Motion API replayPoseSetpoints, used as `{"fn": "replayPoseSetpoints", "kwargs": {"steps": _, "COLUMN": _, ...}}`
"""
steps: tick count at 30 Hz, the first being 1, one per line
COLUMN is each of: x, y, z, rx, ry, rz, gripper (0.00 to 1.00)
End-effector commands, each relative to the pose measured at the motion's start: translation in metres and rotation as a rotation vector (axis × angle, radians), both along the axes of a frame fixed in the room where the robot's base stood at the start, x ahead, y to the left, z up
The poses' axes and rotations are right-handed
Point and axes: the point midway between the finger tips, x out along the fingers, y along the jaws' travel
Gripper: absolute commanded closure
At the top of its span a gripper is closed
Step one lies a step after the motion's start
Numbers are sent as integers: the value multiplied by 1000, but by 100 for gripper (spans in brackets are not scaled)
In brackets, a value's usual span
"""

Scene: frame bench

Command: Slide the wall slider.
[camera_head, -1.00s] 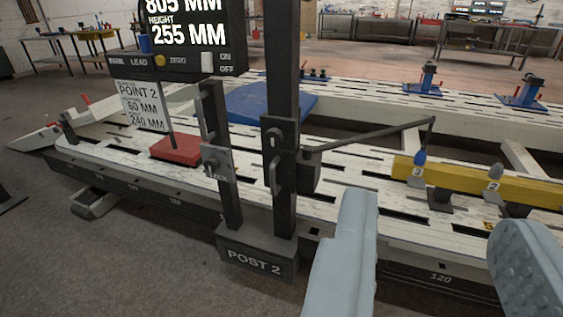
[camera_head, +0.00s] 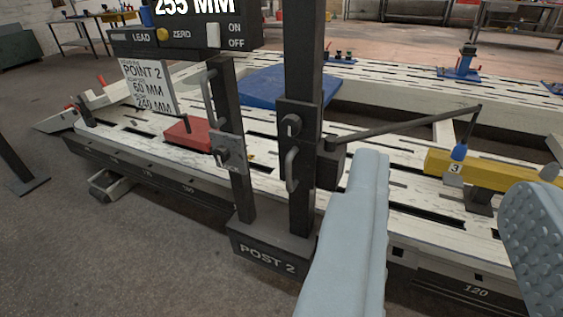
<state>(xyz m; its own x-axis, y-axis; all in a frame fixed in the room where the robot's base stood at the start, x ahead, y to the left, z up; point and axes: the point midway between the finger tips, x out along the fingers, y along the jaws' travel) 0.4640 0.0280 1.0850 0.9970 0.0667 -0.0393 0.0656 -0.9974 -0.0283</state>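No part is labelled as the wall slider, so I cannot tell for sure which one it is. A dark upright post (camera_head: 303,75) stands on a base marked POST 2. It carries a block with a round knob (camera_head: 291,124) and a curved handle (camera_head: 291,170). A second, shorter upright left of it has a taller handle (camera_head: 208,98) and a small grey plate (camera_head: 229,152). My gripper (camera_head: 445,172) is open and empty, its pale grey-blue fingers wide apart. It is right of the post in the picture, and the left finger hides part of the bench.
A thin arm (camera_head: 410,128) reaches right from the post block to a blue tip by a yellow bar (camera_head: 490,171). A dark display panel (camera_head: 185,38) with an ON/OFF switch is at the upper left. A red block (camera_head: 187,134) and a blue plate (camera_head: 287,88) lie on the slotted bench.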

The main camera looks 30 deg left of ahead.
Motion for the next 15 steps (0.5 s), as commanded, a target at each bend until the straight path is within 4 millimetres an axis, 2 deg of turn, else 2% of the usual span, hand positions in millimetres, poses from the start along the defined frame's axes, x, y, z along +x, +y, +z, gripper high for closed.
{"fn": "replayPoseSetpoints", "kwargs": {"steps": 1, "x": 15, "y": 6, "z": -10, "rx": 3, "ry": 6, "rz": 11, "gripper": 64}}
{"fn": "replayPoseSetpoints", "kwargs": {"steps": 3, "x": 33, "y": 13, "z": -19, "rx": 9, "ry": 3, "rz": 21, "gripper": 64}}
{"fn": "replayPoseSetpoints", "kwargs": {"steps": 8, "x": 71, "y": 31, "z": -46, "rx": 19, "ry": 0, "rz": 42, "gripper": 64}}
{"fn": "replayPoseSetpoints", "kwargs": {"steps": 15, "x": 121, "y": 60, "z": -92, "rx": 31, "ry": -5, "rz": 66, "gripper": 64}}
